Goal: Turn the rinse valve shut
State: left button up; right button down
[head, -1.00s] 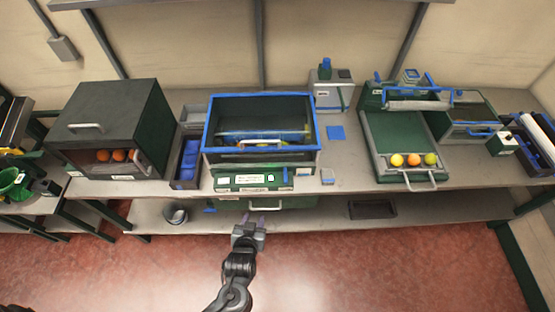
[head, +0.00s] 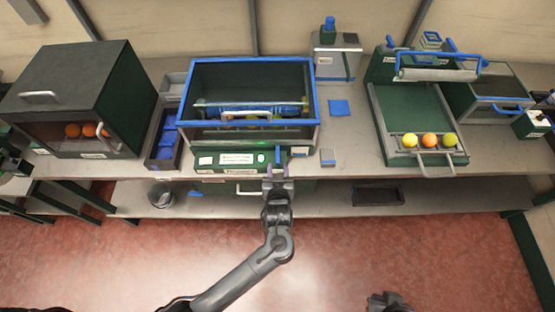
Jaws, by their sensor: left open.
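The blue-rimmed wash tank (head: 253,62) stands in the middle of the bench, with a green front panel (head: 213,170) below it. A small upright blue handle (head: 278,155) at the panel's right part looks like the rinse valve; its exact angle is hard to tell. My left gripper (head: 277,172) is open and empty, just in front of this handle, and its fingers point at the panel. I cannot tell whether they touch the handle. A dark part of my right gripper (head: 388,301) shows at the bottom edge; its jaws are unclear.
A dark box with oranges (head: 88,131) stands at the left. A green tray (head: 412,105) with several fruits is at the right. A grey-and-green dispenser (head: 337,55) stands behind. A lower shelf (head: 325,194) runs beneath the bench. The floor in front is clear.

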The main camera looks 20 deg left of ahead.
aim_at(278, 158)
pick_arm(q)
jog(key=shift+b+x, duration=0.35)
jog(key=shift+x, duration=2.75)
grip_shut()
